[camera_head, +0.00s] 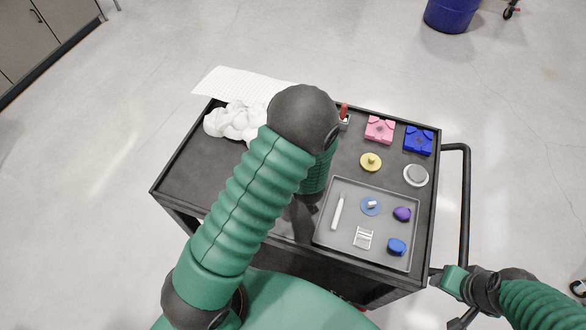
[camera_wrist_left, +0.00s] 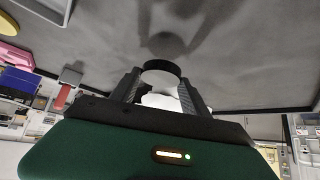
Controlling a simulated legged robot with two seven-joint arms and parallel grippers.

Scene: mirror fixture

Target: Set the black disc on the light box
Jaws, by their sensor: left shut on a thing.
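My left gripper (camera_wrist_left: 160,82) is shut on a round disc (camera_wrist_left: 161,67) with a dark rim, held between its two fingers in the left wrist view. The disc's face looks grey there. A dark round shadow or reflection lies on the cart top beyond it. In the head view my left arm hides the gripper and the disc. I cannot pick out a light box for certain; part of the cart top is behind my arm. My right gripper (camera_head: 449,284) is at the cart's right front corner, by the handle; its fingers are unclear.
The black cart (camera_head: 180,170) carries a grey tray (camera_head: 322,236) with small items. Behind it are pink (camera_head: 379,129) and blue (camera_head: 418,140) blocks, a yellow round piece (camera_head: 371,162) and a white-rimmed disc (camera_head: 416,175).

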